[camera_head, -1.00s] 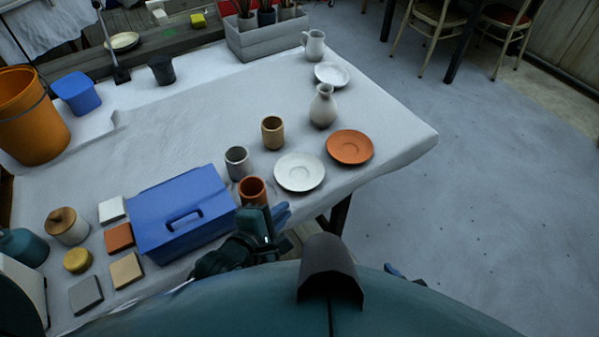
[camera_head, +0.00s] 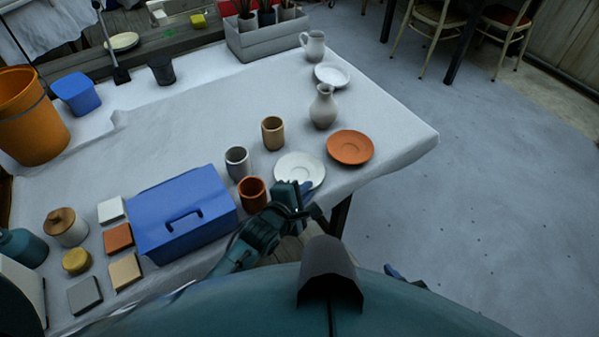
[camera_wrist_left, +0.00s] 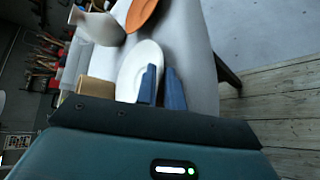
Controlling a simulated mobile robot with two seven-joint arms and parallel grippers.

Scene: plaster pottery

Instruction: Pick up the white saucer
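The white saucer (camera_head: 298,166) lies flat near the front edge of the table, with its front rim partly hidden behind my left gripper. My left gripper (camera_head: 300,188) is at the saucer's near rim. In the left wrist view its two blue fingers (camera_wrist_left: 163,87) are parted by a narrow gap, and the saucer (camera_wrist_left: 136,66) lies just behind and left of them. I cannot tell whether a finger touches the rim. My right gripper (camera_head: 393,271) shows only as a small blue tip past my body; its opening is hidden.
An orange saucer (camera_head: 350,147) lies close on the right. A terracotta cup (camera_head: 252,193), a grey cup (camera_head: 237,163) and a tan cup (camera_head: 273,132) stand to the left. A grey vase (camera_head: 323,107) stands behind. A blue toolbox (camera_head: 180,213) is further left.

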